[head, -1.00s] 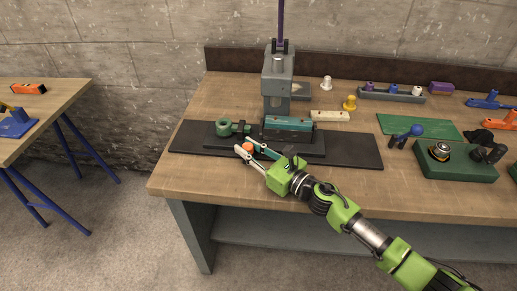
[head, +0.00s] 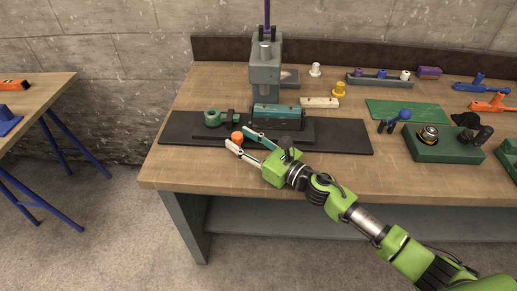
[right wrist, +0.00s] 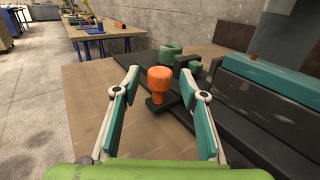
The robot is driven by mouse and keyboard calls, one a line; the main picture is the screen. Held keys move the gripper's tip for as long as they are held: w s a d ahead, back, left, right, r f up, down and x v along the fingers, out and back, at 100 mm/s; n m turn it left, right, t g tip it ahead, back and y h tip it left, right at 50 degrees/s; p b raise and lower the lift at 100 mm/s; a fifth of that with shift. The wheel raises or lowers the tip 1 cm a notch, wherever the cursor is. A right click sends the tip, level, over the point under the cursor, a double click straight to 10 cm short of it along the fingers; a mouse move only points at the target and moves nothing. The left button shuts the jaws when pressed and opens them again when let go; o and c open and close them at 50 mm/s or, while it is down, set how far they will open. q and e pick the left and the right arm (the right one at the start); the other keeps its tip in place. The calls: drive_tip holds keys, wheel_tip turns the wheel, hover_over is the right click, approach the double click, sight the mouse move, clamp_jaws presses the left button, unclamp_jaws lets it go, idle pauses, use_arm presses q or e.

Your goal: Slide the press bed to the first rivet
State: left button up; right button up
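The press (head: 265,72) stands at the back of the bench, a grey upright with a purple lever. Its low dark bed (head: 300,135) lies on a long black base plate (head: 345,140). The bed carries a teal block (head: 279,117) and a green round-ended part (head: 214,118). An orange knob (head: 237,136) sticks up at the bed's front left; it also shows in the right wrist view (right wrist: 160,80). My right gripper (head: 238,138) is open, with the knob between the lines of its fingers near the tips and a gap on both sides. My left gripper is out of view.
A pale bar (head: 319,102), yellow piece (head: 339,89) and white piece (head: 315,69) stand right of the press. A green mat (head: 400,111) and green box (head: 440,145) lie further right. The bench front left is clear.

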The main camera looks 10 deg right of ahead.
drive_tip(key=v, duration=1)
drive_tip(key=shift+d, duration=0.15)
drive_tip(key=shift+s, duration=0.1)
